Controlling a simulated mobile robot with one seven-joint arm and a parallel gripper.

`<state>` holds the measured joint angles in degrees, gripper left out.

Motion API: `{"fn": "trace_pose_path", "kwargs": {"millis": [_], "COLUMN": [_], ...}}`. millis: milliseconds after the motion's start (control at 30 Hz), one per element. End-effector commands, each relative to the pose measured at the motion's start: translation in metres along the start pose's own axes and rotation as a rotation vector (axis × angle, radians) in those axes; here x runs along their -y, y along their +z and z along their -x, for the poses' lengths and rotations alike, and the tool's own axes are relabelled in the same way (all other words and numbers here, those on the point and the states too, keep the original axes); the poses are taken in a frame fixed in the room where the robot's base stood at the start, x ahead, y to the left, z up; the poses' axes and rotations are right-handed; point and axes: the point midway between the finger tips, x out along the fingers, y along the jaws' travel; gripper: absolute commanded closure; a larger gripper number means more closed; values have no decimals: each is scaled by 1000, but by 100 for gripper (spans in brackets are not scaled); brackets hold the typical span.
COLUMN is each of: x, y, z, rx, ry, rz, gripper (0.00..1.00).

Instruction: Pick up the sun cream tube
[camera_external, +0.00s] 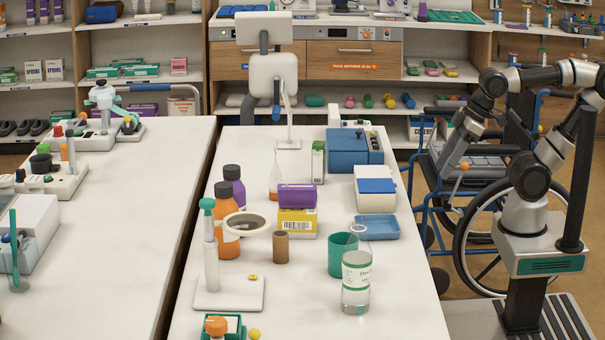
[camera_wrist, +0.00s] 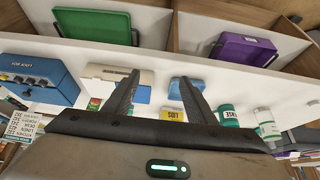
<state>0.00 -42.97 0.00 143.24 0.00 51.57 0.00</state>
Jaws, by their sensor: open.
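I cannot pick out a sun cream tube for certain in either view. My gripper shows in the wrist view (camera_wrist: 158,98) with its two dark fingers spread wide and nothing between them. In the external view my arm is folded at the right, beside the near table (camera_external: 300,325), and its end is hard to make out against the wheelchair. An orange bottle (camera_external: 226,233) with a dark cap and a purple bottle (camera_external: 236,193) stand on the table's left half. Tubes or bottles on the back shelves are too small to identify.
A wheelchair (camera_external: 470,225) is at the right. The table's front right is clear.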

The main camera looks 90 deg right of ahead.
Motion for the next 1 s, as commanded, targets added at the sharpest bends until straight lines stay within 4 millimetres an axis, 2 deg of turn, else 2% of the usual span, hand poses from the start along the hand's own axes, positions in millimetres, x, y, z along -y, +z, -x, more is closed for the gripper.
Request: {"fn": "trace_pose_path", "kwargs": {"millis": [167, 267, 533, 633, 667, 767, 900, 1000], "x": [0, 0, 0, -1, -1, -5, -16, -28], "y": [0, 0, 0, -15, -23, -68, -157, -218], "z": [0, 0, 0, 8, 13, 32, 50, 51], "rx": [0, 0, 0, 4, 7, 20, 43, 57], "ry": [0, 0, 0, 1, 1, 1, -2, -7], "rz": [0, 0, 0, 3, 4, 15, 37, 55], "gripper": [47, 30, 30, 30, 30, 30, 30, 30]}}
